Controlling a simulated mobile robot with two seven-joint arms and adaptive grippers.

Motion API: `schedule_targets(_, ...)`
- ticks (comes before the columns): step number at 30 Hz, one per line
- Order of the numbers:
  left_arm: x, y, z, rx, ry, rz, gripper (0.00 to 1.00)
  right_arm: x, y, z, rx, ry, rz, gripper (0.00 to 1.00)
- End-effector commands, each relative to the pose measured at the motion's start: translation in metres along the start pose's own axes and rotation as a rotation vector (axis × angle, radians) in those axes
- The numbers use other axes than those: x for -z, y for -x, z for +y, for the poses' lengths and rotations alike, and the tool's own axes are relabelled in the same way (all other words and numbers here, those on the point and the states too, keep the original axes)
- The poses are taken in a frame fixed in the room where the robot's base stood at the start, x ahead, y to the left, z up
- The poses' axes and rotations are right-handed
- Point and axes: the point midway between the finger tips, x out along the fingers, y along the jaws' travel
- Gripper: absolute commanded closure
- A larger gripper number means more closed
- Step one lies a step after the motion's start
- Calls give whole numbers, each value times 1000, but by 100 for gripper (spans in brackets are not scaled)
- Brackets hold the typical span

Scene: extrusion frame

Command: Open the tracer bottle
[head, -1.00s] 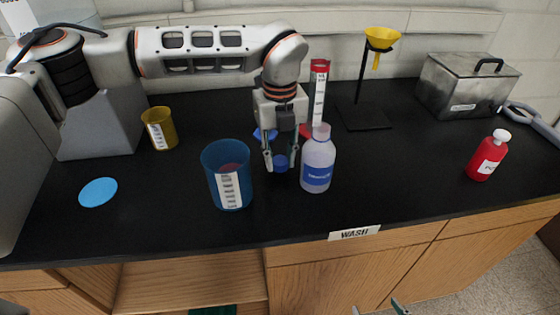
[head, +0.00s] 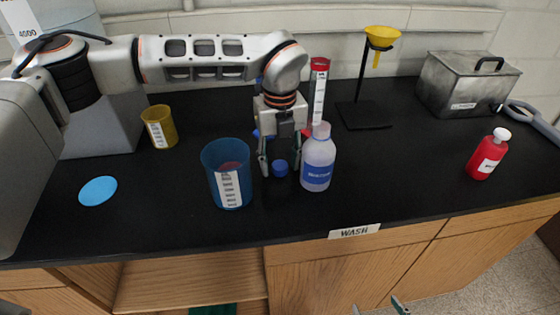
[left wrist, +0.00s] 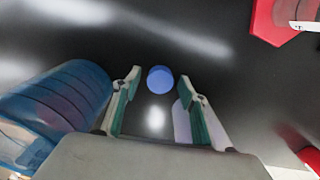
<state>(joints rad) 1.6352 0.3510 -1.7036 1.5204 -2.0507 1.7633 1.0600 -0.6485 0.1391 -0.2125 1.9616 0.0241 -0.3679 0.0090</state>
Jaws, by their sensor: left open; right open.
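A translucent white bottle with a blue label (head: 318,160) stands upright on the black counter; its label is too small to read. A small round blue cap (head: 280,168) is at the counter beside the bottle's left side. My left gripper (head: 281,172) points down around the cap, its fingers open and apart from it. The left wrist view shows the cap (left wrist: 160,80) between the open fingertips (left wrist: 162,90). A red bottle with a white cap (head: 487,156) stands far right; its label is unreadable. My right gripper (head: 378,308) is open at the bottom edge, below the counter front.
A blue beaker (head: 228,178) stands close left of my left gripper. A red-topped cylinder (head: 319,92) stands behind the bottle. A yellow cup (head: 160,130), blue disc (head: 98,190), funnel stand (head: 364,116) and metal box (head: 465,85) are further off. The counter is clear right of the bottle.

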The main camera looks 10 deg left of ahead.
Motion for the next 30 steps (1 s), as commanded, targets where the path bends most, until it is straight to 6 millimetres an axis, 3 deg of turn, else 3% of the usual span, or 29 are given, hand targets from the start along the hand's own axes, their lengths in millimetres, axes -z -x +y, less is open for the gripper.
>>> schedule_targets(5,-1,23,-1,3,1,-4,57,-2,-1,0,0,0,1,33)
schedule_targets(18,-1,106,0,1,1,-3,57,-10,-6,-2,1,-1,-2,33)
schedule_targets(24,0,120,0,0,-1,0,57,-11,-6,-2,1,-1,-3,33)
schedule_targets(30,0,122,0,0,-1,0,57,-10,-6,-1,0,0,-1,33)
